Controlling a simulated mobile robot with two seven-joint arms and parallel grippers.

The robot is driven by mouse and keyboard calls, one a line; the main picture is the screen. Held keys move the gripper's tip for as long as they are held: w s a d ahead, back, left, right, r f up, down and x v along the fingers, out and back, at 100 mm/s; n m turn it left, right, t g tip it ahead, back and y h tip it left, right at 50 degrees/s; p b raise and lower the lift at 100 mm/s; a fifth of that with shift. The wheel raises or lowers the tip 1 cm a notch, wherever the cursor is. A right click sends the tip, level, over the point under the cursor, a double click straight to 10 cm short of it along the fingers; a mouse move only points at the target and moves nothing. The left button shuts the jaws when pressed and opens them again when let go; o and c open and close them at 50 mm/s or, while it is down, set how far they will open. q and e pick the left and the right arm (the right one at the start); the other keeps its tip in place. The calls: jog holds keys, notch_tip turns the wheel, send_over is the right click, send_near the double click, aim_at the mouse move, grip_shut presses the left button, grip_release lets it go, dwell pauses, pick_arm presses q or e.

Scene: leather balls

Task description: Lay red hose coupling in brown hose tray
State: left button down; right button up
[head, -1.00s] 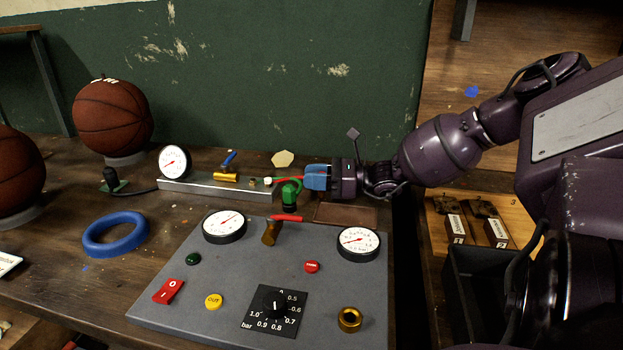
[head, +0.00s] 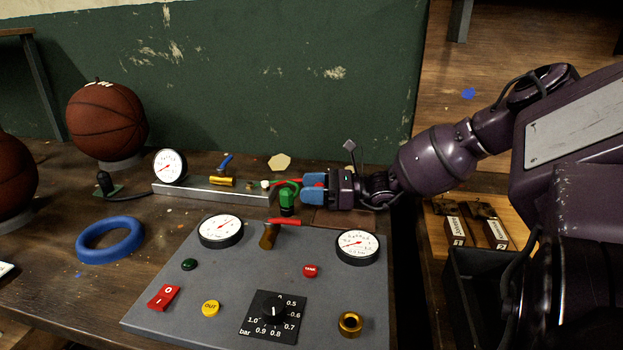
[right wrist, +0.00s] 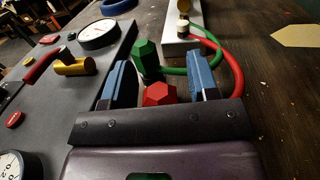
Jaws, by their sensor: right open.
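The red hose coupling (right wrist: 160,93) is a faceted red piece between the spread blue fingers of my right gripper (head: 306,188) in the right wrist view. Its red hose (right wrist: 236,70) curves behind the picture's right finger. My right gripper is open, low over the brown hose tray (head: 346,217), whose front part shows in the head view. I cannot tell whether the coupling touches the tray floor. The green coupling (head: 287,201) stands just left of the fingertips in the head view. My left gripper is not in view.
The grey panel (head: 225,282) with gauges, buttons and a red-handled valve (head: 285,221) lies in front of the gripper. A metal bar (head: 212,194) with brass fittings is to the left. A blue ring (head: 110,240) and basketballs (head: 107,119) are farther left.

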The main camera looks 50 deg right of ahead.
jog(key=shift+s+d+r, duration=0.1)
jog(key=shift+r, duration=0.15)
jog(key=p+v, duration=0.2)
jog(key=v, duration=0.4)
jog(key=shift+r, duration=0.1)
jog(key=shift+s+d, duration=0.3)
jog(key=shift+s, duration=0.3)
